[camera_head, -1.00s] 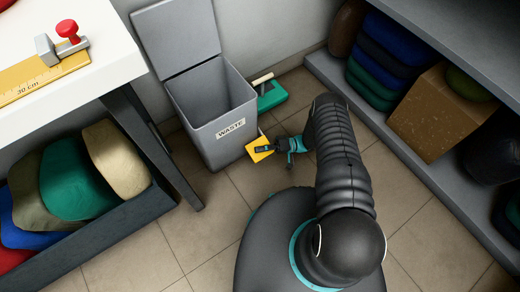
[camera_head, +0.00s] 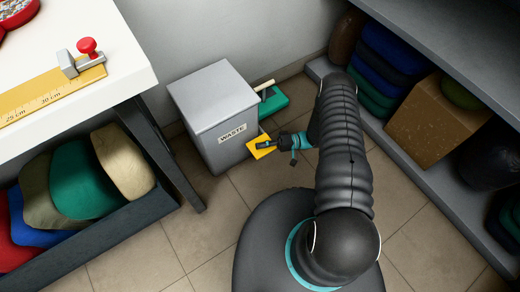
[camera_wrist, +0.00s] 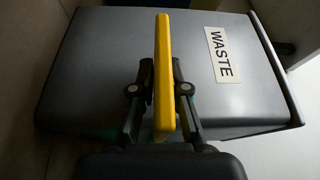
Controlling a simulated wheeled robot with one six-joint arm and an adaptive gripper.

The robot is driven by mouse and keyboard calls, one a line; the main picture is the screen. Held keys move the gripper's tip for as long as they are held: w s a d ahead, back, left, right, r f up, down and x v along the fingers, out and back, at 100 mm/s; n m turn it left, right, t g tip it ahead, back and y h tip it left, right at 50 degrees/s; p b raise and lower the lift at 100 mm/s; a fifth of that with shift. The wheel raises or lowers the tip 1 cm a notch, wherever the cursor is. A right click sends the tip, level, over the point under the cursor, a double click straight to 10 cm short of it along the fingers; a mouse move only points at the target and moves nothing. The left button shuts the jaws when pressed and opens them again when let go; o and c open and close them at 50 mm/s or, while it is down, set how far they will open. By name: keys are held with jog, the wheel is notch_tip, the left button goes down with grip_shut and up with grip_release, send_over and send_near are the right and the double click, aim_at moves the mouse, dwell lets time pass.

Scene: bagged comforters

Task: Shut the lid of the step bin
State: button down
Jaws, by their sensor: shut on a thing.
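The grey step bin (camera_head: 221,143), with a WASTE label on its front, stands on the floor against the wall. Its lid (camera_head: 211,93) lies flat over the top and looks shut. My gripper (camera_head: 267,145) is low at the bin's front right side, shut on a flat yellow piece (camera_head: 258,152). In the wrist view the fingers (camera_wrist: 162,82) clasp the yellow piece (camera_wrist: 164,50) from both sides, with the bin front (camera_wrist: 95,75) behind it. I cannot tell whether the yellow piece is joined to the bin.
A white table (camera_head: 110,50) with a shelf of cushions below is at the left. A grey shelf (camera_head: 440,190) with folded bundles and a cardboard box (camera_head: 425,113) is at the right. Tiled floor is clear in front.

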jog(key=shift+r, duration=0.35)
jog(key=c, duration=1.2)
grip_release()
jog(key=shift+w, duration=0.1)
jog(key=w+d, duration=0.1)
jog(key=d, duration=1.1)
jog(key=shift+w+f, duration=0.2)
jog(key=shift+f, duration=0.1)
